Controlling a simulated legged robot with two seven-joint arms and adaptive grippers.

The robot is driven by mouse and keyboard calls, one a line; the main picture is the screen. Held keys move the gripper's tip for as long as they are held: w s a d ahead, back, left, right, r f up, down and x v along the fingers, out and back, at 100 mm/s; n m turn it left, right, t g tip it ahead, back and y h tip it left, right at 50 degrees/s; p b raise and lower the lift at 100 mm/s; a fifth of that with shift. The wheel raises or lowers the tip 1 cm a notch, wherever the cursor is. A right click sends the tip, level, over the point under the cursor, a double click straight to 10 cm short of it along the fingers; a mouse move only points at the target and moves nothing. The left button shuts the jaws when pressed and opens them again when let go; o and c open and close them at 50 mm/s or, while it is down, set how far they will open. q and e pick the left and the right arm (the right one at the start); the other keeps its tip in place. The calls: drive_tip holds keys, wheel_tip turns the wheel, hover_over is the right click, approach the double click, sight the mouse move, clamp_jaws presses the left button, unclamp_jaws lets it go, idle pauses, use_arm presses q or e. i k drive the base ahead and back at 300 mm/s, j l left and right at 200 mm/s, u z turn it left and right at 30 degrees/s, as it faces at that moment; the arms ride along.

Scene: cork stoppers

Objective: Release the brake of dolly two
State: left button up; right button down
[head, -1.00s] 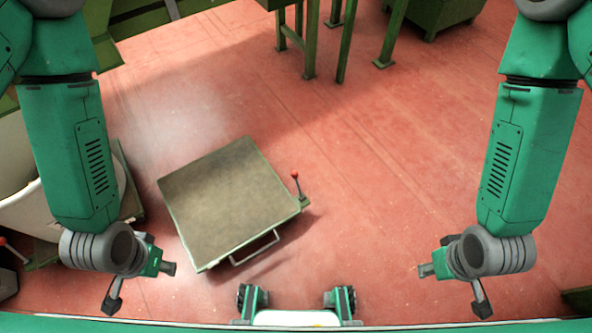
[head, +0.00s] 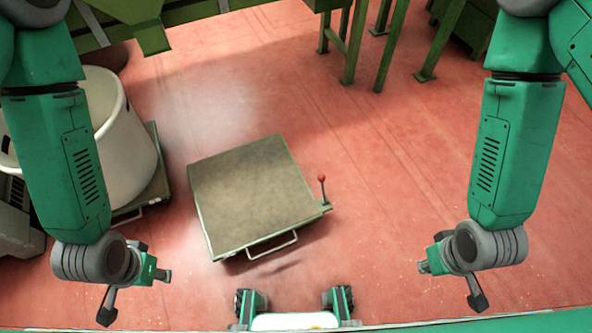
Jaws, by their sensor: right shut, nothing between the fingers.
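A low dolly (head: 250,190) with a flat olive-brown top stands on the red floor in front of my base, between my two arms. An upright lever with a red knob (head: 322,179) rises at its right corner. A bent metal bar (head: 272,246) is on its near edge. No number shows on it. My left gripper (head: 107,308) hangs at the lower left, apart from the dolly; its finger opening is unclear. My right gripper (head: 478,298) hangs at the lower right, shut and empty, well to the right of the red-knobbed lever.
A second low dolly (head: 155,185) at the left carries a large white tub (head: 125,150), partly hidden by my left arm. Green steel legs (head: 355,45) and green machinery stand at the back. The floor right of the middle dolly is clear.

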sight(321, 178)
drive_tip(key=u, duration=1.25)
drive_tip(key=l, duration=0.95)
drive_tip(key=i+l, duration=0.15)
drive_tip(key=l, duration=0.85)
